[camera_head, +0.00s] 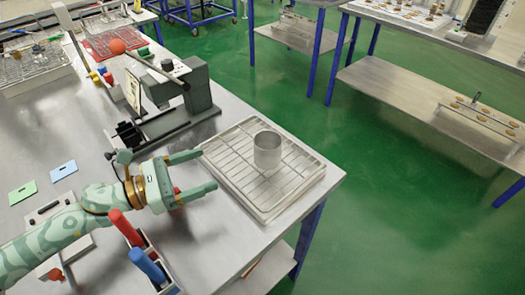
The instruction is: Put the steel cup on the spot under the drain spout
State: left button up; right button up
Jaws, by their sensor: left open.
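The steel cup (267,150) stands upright on a wire rack in a shallow metal tray (225,178) near the table's right corner. My left gripper (208,171) is open and empty. Its two pale green fingers point right toward the cup, with a clear gap between the fingertips and the cup. I cannot make out a drain spout or a marked spot under one. My right gripper is not in view.
A grey-green machine (190,105) stands behind my left gripper. A holder with red (126,228) and blue (147,265) handles is in front of it. Green (22,193) and blue (63,171) cards lie at left. The table edge is just right of the tray.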

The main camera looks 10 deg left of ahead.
aim_at(255, 148)
pick_arm(q)
jog(key=p+x, duration=0.1)
jog(key=x, duration=1)
jog(key=shift+r, duration=0.1)
jog(key=x, duration=0.5)
jog(key=shift+w+r, duration=0.1)
jog(key=shift+w, duration=0.25)
jog(key=c, duration=1.2)
jog(key=shift+o, duration=0.2)
